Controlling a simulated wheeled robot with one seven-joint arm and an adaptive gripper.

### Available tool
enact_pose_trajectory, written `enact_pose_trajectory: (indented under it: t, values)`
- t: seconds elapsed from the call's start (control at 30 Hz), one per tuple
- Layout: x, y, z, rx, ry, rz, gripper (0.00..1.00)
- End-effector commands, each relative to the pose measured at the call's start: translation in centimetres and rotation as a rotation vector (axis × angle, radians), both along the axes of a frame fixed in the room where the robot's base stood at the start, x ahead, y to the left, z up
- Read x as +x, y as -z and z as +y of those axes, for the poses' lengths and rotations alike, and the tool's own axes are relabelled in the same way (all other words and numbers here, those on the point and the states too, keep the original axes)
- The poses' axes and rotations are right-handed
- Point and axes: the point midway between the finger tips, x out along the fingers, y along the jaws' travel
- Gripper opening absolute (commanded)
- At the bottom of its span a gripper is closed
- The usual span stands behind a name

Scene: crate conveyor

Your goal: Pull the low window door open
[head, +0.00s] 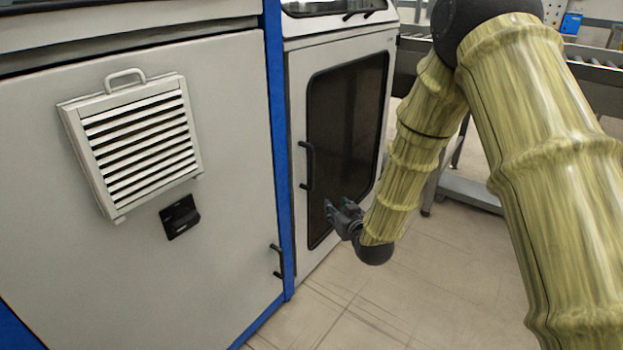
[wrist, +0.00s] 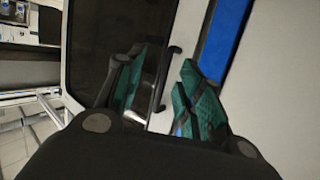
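The low window door (head: 298,225) is a light grey door with a rounded dark window pane (head: 345,130). It looks shut in its frame, right of a blue post. Its black bar handle (head: 308,165) stands upright on the left edge of the door. My gripper (head: 335,207) is in front of the door, below and to the right of the handle, apart from it. In the wrist view the two green-padded fingers of my gripper (wrist: 160,92) are spread with nothing between them.
A grey panel (head: 230,100) with a louvred vent (head: 140,140) and a small black handle (head: 277,262) lies left of the blue post (head: 277,130). A conveyor (head: 600,75) stands behind at right. The tiled floor (head: 400,300) before the door is clear.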

Motion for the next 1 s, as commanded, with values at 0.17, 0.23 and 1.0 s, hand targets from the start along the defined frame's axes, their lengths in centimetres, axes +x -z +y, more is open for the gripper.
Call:
enact_pose_trajectory:
  t: [0.17, 0.23, 1.0]
  values:
    - [3.3, -3.1, 2.1, 0.023, -0.032, -0.155, 0.37]
    - [4.1, -4.3, 2.7, 0.028, -0.041, -0.195, 0.37]
    - [11.7, -6.8, 6.2, 0.039, -0.058, -0.273, 0.37]
